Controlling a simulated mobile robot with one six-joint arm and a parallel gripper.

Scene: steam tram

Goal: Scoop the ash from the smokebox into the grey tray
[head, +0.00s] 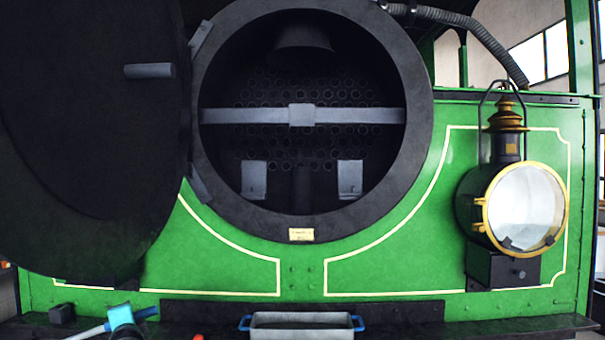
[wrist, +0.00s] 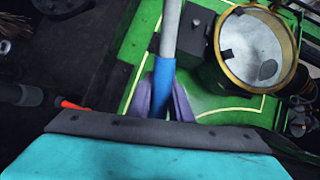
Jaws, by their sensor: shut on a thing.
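The smokebox (head: 303,195) stands open in the middle of the head view, its inside dark. I cannot make out any ash in it. The grey tray (head: 301,332), with blue handles, sits below it at the bottom edge; its contents are not clear. My gripper (head: 117,320) is at the lower left, low in front of the engine and left of the tray. In the wrist view my gripper (wrist: 163,100) is shut on a pale pole with a blue grip (wrist: 168,40), perhaps the scoop's handle. The pole runs left in the head view. Its working end is not visible.
The heavy round door (head: 90,130) is swung open at the left. A crossbar (head: 350,116) spans the smokebox opening. A small dark box (head: 62,313) sits at lower left.

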